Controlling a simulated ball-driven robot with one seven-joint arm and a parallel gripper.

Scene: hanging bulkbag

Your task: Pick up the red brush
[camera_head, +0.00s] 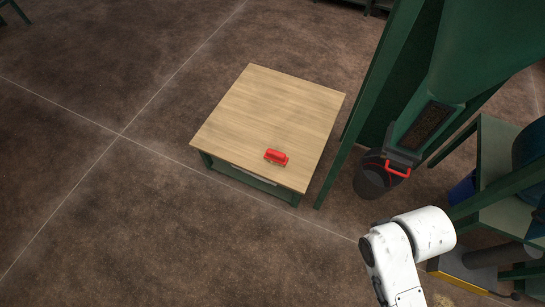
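The red brush (276,157) is a small red object lying on the wooden top of a low table (272,108), close to its near edge and right of the middle of that edge. Nothing touches or covers it. My white arm shows at the lower right, apart from the table. My gripper is outside the picture, so its state does not show.
A dark bucket (371,178) stands on the floor right of the table, below a green hopper chute (428,125) with a red handle (397,170). A green post (350,150) rises close to the table's right side. The floor left of and in front of the table is clear.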

